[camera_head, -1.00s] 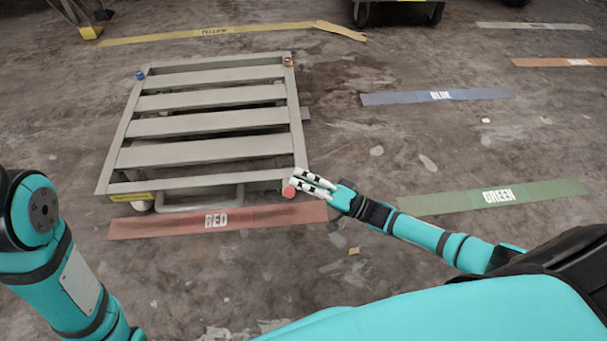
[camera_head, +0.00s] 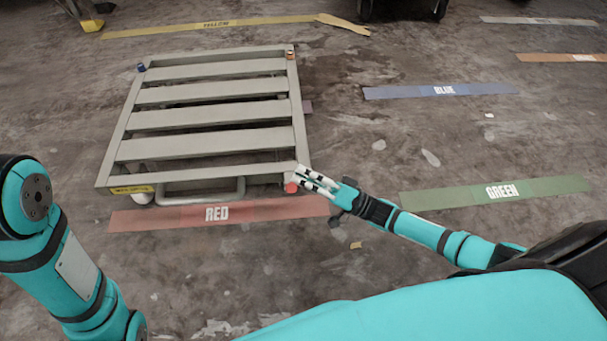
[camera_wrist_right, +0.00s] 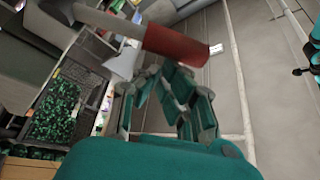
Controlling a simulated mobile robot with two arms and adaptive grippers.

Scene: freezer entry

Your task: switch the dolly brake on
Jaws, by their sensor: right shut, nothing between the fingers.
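The dolly (camera_head: 205,147) is a grey slatted platform standing on the floor at upper left of the head view. A red knob (camera_head: 291,188) sits at its front right corner; other corners carry small blue and orange caps. My right gripper (camera_head: 301,177) is shut and empty, with its fingertips at that corner, just above and beside the red knob. I cannot tell whether they touch. In the right wrist view, a red cylinder (camera_wrist_right: 178,43) on a pale bar lies close beyond the fingers (camera_wrist_right: 180,82). My left arm shows at lower left, its gripper out of view.
A loop handle (camera_head: 205,196) juts from the dolly's front edge above the red floor strip (camera_head: 255,211). Green (camera_head: 440,198), blue (camera_head: 400,92) and yellow (camera_head: 190,29) strips mark the floor. Wheeled equipment stands at the top edge. The floor right of the dolly is clear.

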